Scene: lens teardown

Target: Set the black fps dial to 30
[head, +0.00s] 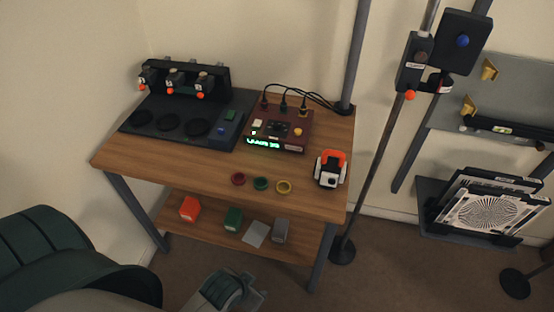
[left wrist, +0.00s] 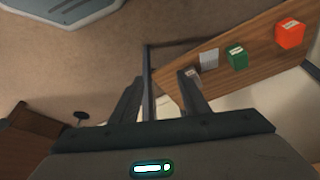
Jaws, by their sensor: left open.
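A dark red control box (head: 290,124) stands on the wooden table in the head view. Its front has a lit green display (head: 263,143) whose text is too small to read surely. Its top carries a white button, an orange knob (head: 298,132) and dark parts in the middle; I cannot tell for sure which is the black fps dial. My left gripper (head: 246,292) is low in front of the table, far from the box. In the left wrist view its two fingers (left wrist: 160,98) are apart, with nothing between them. My right gripper is not in view.
An orange and white device (head: 331,169) and three small rings (head: 261,184) lie near the front. The lower shelf holds small blocks (head: 233,219). A thin pole stands right of the table.

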